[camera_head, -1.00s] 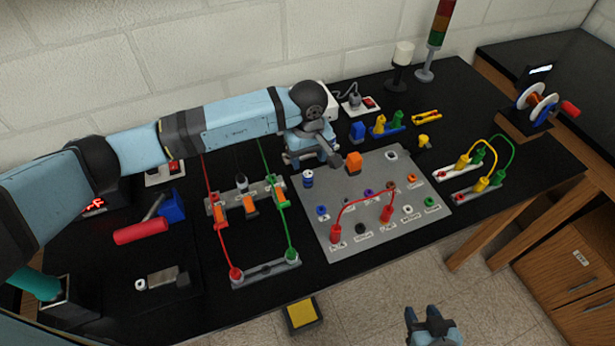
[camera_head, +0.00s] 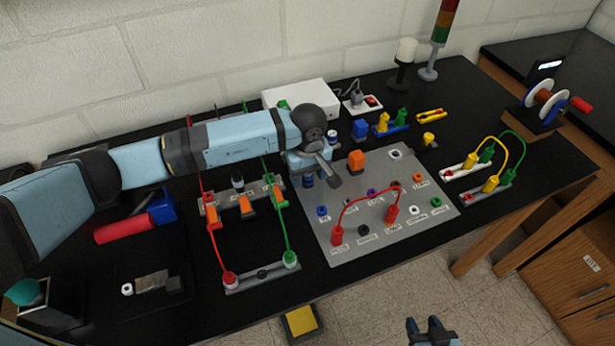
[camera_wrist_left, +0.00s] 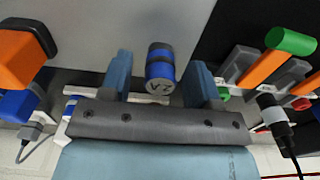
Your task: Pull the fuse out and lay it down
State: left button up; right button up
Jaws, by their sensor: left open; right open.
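The fuse (camera_wrist_left: 161,66) is a short blue cylinder with a dark grey middle band and a "2 A" mark on its end. In the left wrist view it stands between the two blue fingers of my left gripper (camera_wrist_left: 159,82), with gaps on both sides. In the head view the fuse (camera_head: 307,181) is at the left edge of the grey panel (camera_head: 340,238), partly hidden by my left gripper (camera_head: 318,168) and wrist. My left gripper is open around it. My right gripper (camera_head: 430,331) is open and empty, low in front of the table.
An orange block (camera_head: 356,161) stands on the panel close right of my left gripper. A red lead (camera_head: 366,194) arches over the panel's front.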

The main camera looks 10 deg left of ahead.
dwell(0.3)
pick_arm(q)
jog(key=shift+b, duration=0.4)
jog(key=shift+b, duration=0.35)
dwell(0.5)
jog(key=shift+c, duration=0.4)
grip_shut()
jog(key=shift+r, duration=0.15)
jog(key=shift+r+p, duration=0.4)
jog(key=shift+r, duration=0.8)
jog(key=shift+r+p, duration=0.4)
jog(key=shift+r, duration=1.25)
